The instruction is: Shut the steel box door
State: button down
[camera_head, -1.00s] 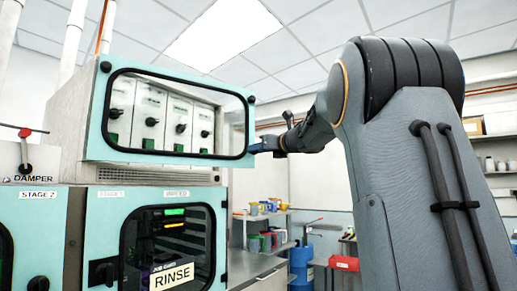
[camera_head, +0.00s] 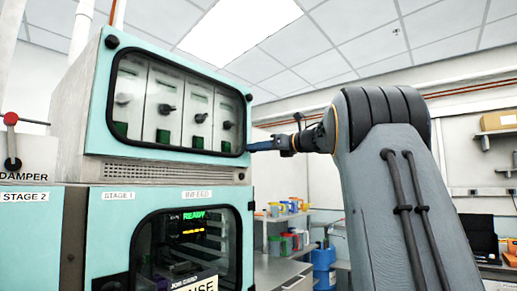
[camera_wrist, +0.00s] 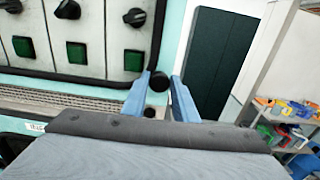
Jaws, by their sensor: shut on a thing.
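The steel box (camera_head: 75,95) is the upper grey housing at left in the head view. Its teal-framed window door (camera_head: 170,62) lies across the front, looking about flush with it; any small gap cannot be made out. Switches and green buttons show through the window. My gripper (camera_head: 258,147) is at the door's lower right corner. In the wrist view my gripper's blue fingers (camera_wrist: 160,90) sit either side of a black knob (camera_wrist: 157,82) at the door's edge, and are shut on it.
Below is the teal panel with INFEED window (camera_head: 190,240) and READY display. The red-knobbed damper lever (camera_head: 11,120) is at far left. Shelves with colored containers (camera_head: 285,210) and a blue bottle (camera_head: 324,265) stand behind, right. Open floor space is hardly visible.

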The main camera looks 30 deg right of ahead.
jog(key=shift+w+a+r, duration=0.1)
jog(key=c, duration=1.8)
grip_release()
jog(key=o, duration=0.4)
jog(key=shift+w+a, duration=0.2)
jog(key=shift+w, duration=0.1)
jog(key=shift+c, duration=0.2)
jog(key=shift+s+d, duration=0.25)
jog(key=shift+d, duration=0.05)
jog(key=b+v, duration=0.3)
jog(key=v, duration=0.4)
jog(key=shift+s+b, duration=0.3)
jog(key=shift+b, duration=0.1)
